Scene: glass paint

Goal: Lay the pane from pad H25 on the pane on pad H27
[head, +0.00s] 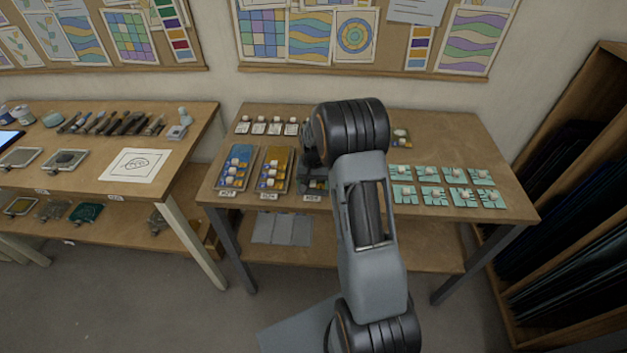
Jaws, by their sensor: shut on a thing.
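A pad with a blue pane (227,181) stands at the front left of the middle table, with several small light blocks on it. A pad with a yellow pane (266,187) lies right of it, also with small blocks. A third pad (313,188) lies right of that, mostly hidden behind my arm. The tags on the front edge are small; the left one seems to read H27 and the right one H25. My gripper (311,167) is over the third pad, low and partly hidden by my wrist. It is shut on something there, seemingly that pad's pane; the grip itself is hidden.
Several small teal pieces with light knobs (432,193) stand in rows at the table's right. Small bottles (259,126) line the back left. A left table (90,180) holds tools; a wooden rack (580,190) stands right.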

